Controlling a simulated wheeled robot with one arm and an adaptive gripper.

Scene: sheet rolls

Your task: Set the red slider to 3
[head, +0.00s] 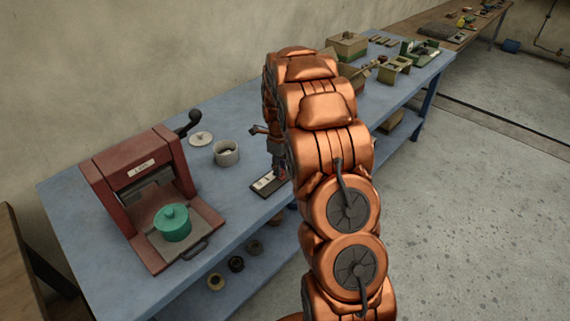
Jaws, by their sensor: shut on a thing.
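A small dark slider panel with a pale scale strip (264,183) lies on the blue bench near its front edge. My gripper (281,168) points down over the panel's right end and is shut on the slider's knob, with a small reddish patch showing at the fingertips. The fingers and my copper arm hide most of the knob and the panel's right end. The scale numbers are too small to read, so I cannot tell the slider's setting.
A red press (105,180) with a teal lidded pot (173,223) on its tray stands at the left. A grey pot (226,153) and a round lid (201,138) sit behind the panel. Boxes and a green device (418,50) stand at the far end. My arm hides the bench's middle.

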